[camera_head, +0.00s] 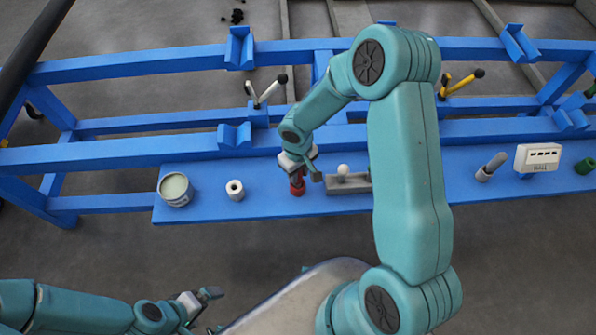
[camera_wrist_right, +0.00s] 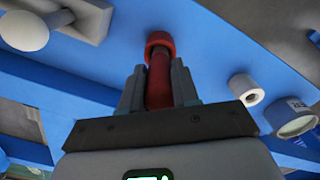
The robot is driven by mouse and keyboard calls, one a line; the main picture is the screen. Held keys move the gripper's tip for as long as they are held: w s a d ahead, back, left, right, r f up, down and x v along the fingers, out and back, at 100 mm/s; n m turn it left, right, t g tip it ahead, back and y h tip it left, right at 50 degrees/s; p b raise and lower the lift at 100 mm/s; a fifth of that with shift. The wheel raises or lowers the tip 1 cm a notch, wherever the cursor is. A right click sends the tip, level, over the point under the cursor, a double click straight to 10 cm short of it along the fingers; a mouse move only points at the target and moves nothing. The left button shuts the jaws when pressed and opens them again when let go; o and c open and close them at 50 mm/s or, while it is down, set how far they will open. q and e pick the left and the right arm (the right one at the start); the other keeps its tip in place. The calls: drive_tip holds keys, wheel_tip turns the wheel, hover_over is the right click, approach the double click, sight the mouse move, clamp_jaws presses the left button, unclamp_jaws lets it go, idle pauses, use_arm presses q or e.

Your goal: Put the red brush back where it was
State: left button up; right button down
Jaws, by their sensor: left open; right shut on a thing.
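The red brush (camera_head: 297,187) is a short red cylinder with a wider ringed end, in my right gripper (camera_head: 302,172) over the blue shelf (camera_head: 262,207). In the right wrist view the brush (camera_wrist_right: 159,72) stands between the two fingers of my right gripper (camera_wrist_right: 158,88), its wider end towards the blue surface. I cannot tell whether it touches the shelf. My left gripper (camera_head: 207,303) is open and empty at the lower left, well in front of the shelf.
A tin (camera_head: 175,190) and a white ring (camera_head: 235,190) stand left of the brush. A grey block with a white knob (camera_head: 343,171) is close on its right. A grey cylinder (camera_head: 491,167) and white box (camera_head: 537,157) stand further right. Blue rails (camera_head: 180,120) run behind.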

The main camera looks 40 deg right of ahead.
drive_tip(key=shift+f, duration=0.2)
drive_tip(key=c, duration=0.8)
unclamp_jaws()
drive_tip(key=shift+w, duration=0.1)
drive_tip(key=shift+c, duration=0.2)
drive_tip(key=shift+r, duration=0.1)
drive_tip(key=shift+r, duration=0.1)
